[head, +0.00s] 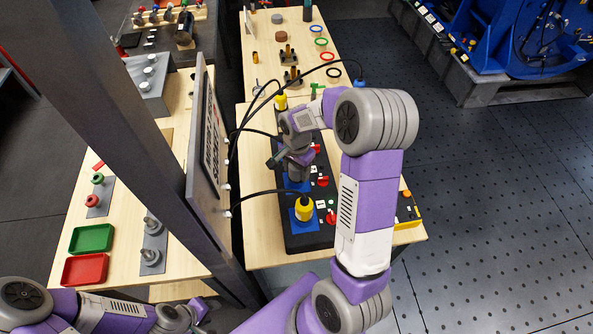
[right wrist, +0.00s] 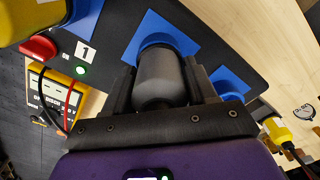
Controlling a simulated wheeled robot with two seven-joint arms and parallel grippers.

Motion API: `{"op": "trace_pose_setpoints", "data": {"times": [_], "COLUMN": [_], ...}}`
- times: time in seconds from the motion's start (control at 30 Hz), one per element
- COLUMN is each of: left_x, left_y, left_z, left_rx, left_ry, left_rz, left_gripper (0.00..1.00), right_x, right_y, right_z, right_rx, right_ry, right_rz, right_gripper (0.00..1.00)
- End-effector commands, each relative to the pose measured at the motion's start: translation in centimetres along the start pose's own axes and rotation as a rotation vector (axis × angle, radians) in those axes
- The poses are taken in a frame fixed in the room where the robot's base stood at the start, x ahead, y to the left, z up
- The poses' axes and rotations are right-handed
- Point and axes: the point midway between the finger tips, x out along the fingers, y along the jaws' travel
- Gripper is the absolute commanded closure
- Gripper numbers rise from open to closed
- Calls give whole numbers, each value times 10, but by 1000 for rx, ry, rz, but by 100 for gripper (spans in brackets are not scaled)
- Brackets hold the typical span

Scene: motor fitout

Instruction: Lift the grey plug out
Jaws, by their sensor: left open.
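The grey plug (right wrist: 160,78) stands in front of a blue socket (right wrist: 160,40) on the black panel (right wrist: 110,25). Its far end meets the blue ring; I cannot tell how deep it sits. My right gripper (right wrist: 161,88) has one black finger close against each side of the plug and looks shut on it. In the head view my right gripper (head: 297,170) points down over the panel and mostly hides the plug. My left gripper (head: 197,312) is open and empty at the lower left, away from the panel.
A yellow plug (head: 304,208) with a black cable sits nearer on the panel, and another yellow plug (head: 281,102) lies farther back. Red knobs line the panel. An upright board (head: 207,140) with cables stands left. Green (head: 92,238) and red trays (head: 86,269) lie on the left table.

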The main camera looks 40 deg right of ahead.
Motion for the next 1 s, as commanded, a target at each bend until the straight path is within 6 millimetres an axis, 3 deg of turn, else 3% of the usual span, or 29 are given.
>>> {"op": "trace_pose_setpoints", "data": {"times": [0.03,0.2,0.23,0.53,1.0], "left_x": [0,0,0,-1,-9], "left_y": [0,0,0,0,3], "left_z": [0,0,0,0,0], "left_rx": [0,0,0,0,0], "left_ry": [0,0,0,0,0], "left_rz": [0,0,0,0,0], "left_gripper": [57,57,57,57,57], "right_x": [0,0,0,-10,-92], "right_y": [0,0,0,-1,0], "right_z": [0,0,0,0,0], "right_rx": [0,0,0,0,0], "right_ry": [0,0,0,2,2], "right_rz": [0,-1,-1,-3,-3], "right_gripper": [52,78,79,79,79]}}
